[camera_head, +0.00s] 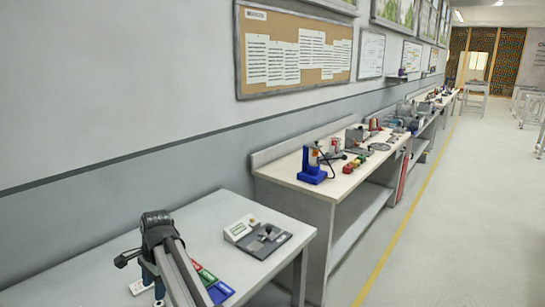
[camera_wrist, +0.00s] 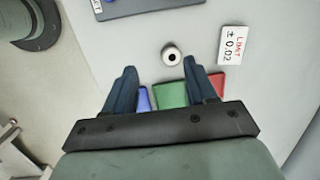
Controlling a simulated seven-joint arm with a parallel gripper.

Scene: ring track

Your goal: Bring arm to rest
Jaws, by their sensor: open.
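My gripper (camera_wrist: 160,66) shows in the wrist view with its two dark blue fingers apart and nothing between them. It is above the grey table, and in the head view my gripper (camera_head: 156,284) is at the table's near part, partly hidden by my arm. A small white round piece with a dark centre (camera_wrist: 171,54) lies just beyond the fingertips in the wrist view, apart from them. Blue (camera_wrist: 143,98), green (camera_wrist: 171,96) and red (camera_wrist: 218,82) trays are beside and beyond the fingers, partly covered by the gripper.
A measuring device on a dark plate (camera_head: 268,241) stands at the table's right; part of the plate (camera_wrist: 150,8) tops the wrist view. A white card reading "LIMIT ±0.02" (camera_wrist: 231,45) is near the red tray. A long workbench (camera_head: 330,185) with tools runs behind. The floor at right is clear.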

